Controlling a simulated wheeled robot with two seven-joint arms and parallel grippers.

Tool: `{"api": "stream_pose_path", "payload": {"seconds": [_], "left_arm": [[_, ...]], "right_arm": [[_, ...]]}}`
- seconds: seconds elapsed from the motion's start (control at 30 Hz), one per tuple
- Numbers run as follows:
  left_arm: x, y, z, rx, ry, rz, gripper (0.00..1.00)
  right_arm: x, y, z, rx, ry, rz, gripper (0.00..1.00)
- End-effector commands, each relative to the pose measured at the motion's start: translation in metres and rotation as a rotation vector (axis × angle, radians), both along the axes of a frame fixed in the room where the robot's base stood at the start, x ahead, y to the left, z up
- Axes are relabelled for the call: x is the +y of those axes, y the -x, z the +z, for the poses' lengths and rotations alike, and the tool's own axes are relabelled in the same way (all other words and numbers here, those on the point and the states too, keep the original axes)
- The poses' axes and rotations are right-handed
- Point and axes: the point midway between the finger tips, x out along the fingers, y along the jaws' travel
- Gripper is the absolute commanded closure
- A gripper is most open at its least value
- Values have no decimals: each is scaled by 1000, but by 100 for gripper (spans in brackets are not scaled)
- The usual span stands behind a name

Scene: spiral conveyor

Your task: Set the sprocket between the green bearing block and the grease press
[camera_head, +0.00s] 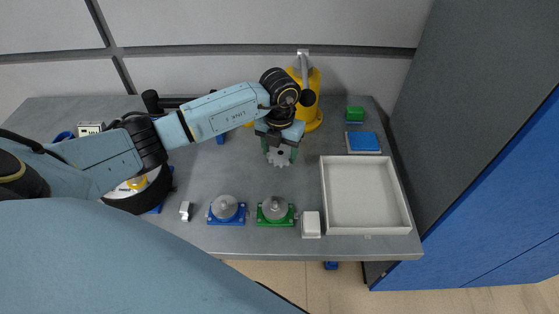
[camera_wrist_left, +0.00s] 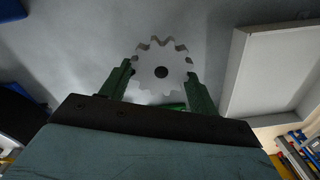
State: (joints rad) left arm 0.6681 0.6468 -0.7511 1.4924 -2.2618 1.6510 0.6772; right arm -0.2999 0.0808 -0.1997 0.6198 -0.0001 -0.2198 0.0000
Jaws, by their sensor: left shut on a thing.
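The grey toothed sprocket (camera_head: 279,157) is held in my left gripper (camera_head: 280,150), above the middle of the grey table. In the left wrist view the sprocket (camera_wrist_left: 162,68) shows its face and centre hole, between the two green fingers of the gripper (camera_wrist_left: 160,82). The green bearing block (camera_head: 289,218), with a round grey top, stands near the table's front edge, in front of the sprocket. The yellow grease press (camera_head: 314,114) with a grey lever stands at the back, partly hidden by my left wrist. My right gripper is not in view.
A blue bearing block (camera_head: 226,220) stands left of the green one, and a white block (camera_head: 311,226) right of it. A white tray (camera_head: 408,219) fills the right side. Table between press and green block looks clear.

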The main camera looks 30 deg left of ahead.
Motion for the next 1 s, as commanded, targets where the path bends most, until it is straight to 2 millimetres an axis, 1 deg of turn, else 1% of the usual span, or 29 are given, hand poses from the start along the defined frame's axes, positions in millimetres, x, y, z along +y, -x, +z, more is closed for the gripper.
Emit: {"api": "stream_pose_path", "payload": {"seconds": [0.17, 0.3, 0.4, 0.63, 0.77, 0.8, 0.93, 1.0], "left_arm": [[0, 0, -13, 2, 1, 1, 65], [-1, 1, -35, 4, 2, 1, 65], [0, 0, -45, 1, 0, 1, 65], [0, 0, -45, -1, 0, 0, 65], [0, 0, -49, 0, 0, 0, 65], [0, 0, -49, 0, -1, 0, 35], [0, 0, -48, 0, 0, 0, 18], [0, 0, -48, 0, 0, 0, 17]], "right_arm": [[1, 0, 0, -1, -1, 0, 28], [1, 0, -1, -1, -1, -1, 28], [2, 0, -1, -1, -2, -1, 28], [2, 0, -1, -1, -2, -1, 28], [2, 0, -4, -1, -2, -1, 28], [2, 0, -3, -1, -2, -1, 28], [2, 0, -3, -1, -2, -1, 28], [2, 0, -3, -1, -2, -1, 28]]}}
